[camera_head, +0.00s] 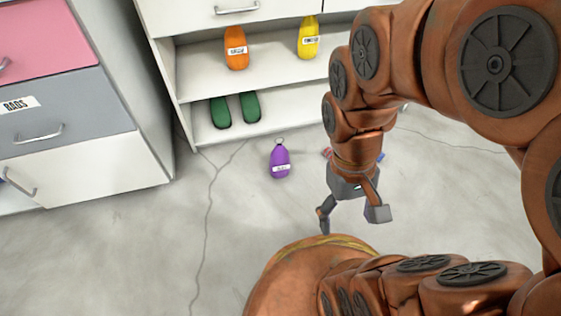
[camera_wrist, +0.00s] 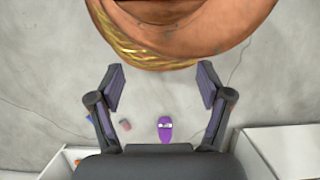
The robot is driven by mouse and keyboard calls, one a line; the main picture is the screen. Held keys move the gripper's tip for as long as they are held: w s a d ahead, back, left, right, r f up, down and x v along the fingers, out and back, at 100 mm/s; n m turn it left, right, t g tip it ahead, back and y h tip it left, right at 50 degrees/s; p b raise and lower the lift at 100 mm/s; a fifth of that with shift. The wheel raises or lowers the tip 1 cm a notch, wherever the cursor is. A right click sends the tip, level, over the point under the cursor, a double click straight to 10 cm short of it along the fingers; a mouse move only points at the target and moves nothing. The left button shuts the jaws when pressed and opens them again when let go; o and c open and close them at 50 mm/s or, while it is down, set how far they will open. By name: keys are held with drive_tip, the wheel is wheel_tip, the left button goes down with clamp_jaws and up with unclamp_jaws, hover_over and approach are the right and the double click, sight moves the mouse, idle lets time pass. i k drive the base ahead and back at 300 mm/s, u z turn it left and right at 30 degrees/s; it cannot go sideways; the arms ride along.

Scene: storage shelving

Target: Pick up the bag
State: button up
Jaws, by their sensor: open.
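A purple rounded item (camera_head: 280,162) with a white label and a ring at its top lies on the floor in front of the shelf. It also shows in the wrist view (camera_wrist: 165,125), beyond the fingers near the gripper's palm. I cannot tell for certain whether it is the bag; its label is too small to read. My gripper (camera_head: 350,214) is open and empty, pointing down above the floor, to the right of the purple item and nearer to me. In the wrist view, its two fingers (camera_wrist: 160,87) are wide apart with bare floor between them.
An open shelf unit (camera_head: 203,84) holds orange (camera_head: 236,50) and yellow (camera_head: 308,38) labelled items, with green items (camera_head: 235,108) below. Small objects (camera_wrist: 125,125) lie near the purple item. The left floor is clear.

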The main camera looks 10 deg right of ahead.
sight(279, 162)
drive_tip(key=u, duration=3.35)
drive_tip(key=i, duration=0.75)
drive_tip(key=z, duration=2.7)
